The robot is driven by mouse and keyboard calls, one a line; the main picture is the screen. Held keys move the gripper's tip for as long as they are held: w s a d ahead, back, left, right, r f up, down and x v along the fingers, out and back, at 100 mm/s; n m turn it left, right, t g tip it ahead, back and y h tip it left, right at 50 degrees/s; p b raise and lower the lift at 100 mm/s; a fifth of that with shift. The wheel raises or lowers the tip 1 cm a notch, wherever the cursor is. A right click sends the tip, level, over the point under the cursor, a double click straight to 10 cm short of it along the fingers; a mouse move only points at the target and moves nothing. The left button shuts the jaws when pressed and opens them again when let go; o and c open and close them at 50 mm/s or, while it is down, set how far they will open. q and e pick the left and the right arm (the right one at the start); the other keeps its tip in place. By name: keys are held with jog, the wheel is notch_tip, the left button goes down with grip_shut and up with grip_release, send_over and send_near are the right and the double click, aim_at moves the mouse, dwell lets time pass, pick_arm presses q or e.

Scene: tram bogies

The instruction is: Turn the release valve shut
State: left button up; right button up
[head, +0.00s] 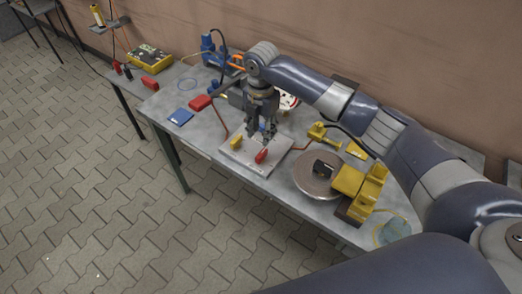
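A grey metal plate (246,163) lies on the workbench, with a red lever handle (261,156) and a yellow lever handle (237,142) on it. I cannot tell from this view which handle belongs to the release valve. My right gripper (262,134) points down just above the back of the plate, behind and close to the red handle. Its fingers look spread, with nothing between them. It appears apart from both handles, though the gap is hard to judge. My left gripper is not in view.
A grey disc (317,173) and a yellow caliper-like unit (360,190) stand right of the plate. A blue device (212,50) and a yellow box (150,59) are at the back left. A blue pad (180,117) lies near the front edge. The wall closes off the back.

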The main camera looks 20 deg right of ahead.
aim_at(261, 153)
notch_tip(261, 153, down, 10)
jog(key=shift+d+f+p, duration=0.1)
jog(key=shift+f+p, duration=0.15)
jog(key=shift+p, duration=0.6)
grip_shut()
